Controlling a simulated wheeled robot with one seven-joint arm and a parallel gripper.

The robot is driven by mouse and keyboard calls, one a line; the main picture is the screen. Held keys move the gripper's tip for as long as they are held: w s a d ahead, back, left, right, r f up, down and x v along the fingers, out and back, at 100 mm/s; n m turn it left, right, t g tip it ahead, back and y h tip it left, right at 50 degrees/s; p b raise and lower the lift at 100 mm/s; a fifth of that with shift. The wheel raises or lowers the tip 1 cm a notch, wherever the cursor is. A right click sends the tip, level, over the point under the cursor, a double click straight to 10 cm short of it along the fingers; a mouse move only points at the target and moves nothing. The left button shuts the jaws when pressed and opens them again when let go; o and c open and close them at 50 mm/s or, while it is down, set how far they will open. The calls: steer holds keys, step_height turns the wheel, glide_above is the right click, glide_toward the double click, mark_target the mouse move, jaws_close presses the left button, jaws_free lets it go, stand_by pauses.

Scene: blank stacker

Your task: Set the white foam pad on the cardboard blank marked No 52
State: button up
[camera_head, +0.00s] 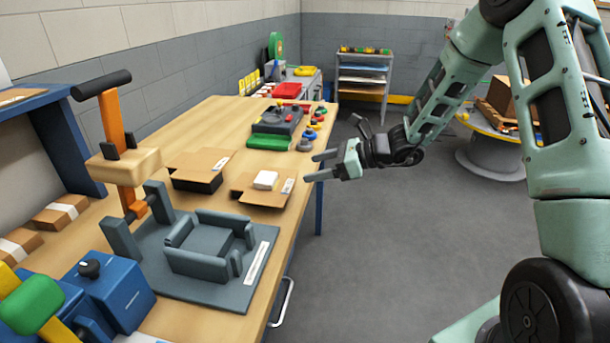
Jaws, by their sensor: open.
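The white foam pad (265,180) lies flat on a flattened cardboard blank (245,195) near the table's right edge. That blank has a white label, too small to read. A second cardboard blank (185,161) lies farther left, with a black block (198,184) at its front and a label that I cannot read either. I cannot tell which blank is No 52. My gripper (314,167) is open and empty, just right of the pad and apart from it, by the table edge, its fingers pointing left.
A grey fixture (255,290) with a cradle and an upright orange-handled lever press (115,130) stands at the front. A blue box (120,295) is at front left. Behind the blanks are a green block (268,142), a dark grey tray (277,121) and coloured knobs. Open floor lies right.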

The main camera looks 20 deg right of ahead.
steer(key=s+a+r+n+g+h, duration=0.1)
steer(key=s+a+r+n+g, duration=0.1)
steer(key=s+a+n+g, duration=0.4)
steer(key=s+a+r+n+g, duration=0.2)
steer(key=s+a+n+g, duration=0.1)
steer(key=s+a+n, duration=0.55)
steer(key=s+a+r+n+t+h, duration=0.1)
steer(key=s+n+h, duration=0.8)
steer(key=s+n, duration=0.9)
steer(key=shift+s, duration=1.1)
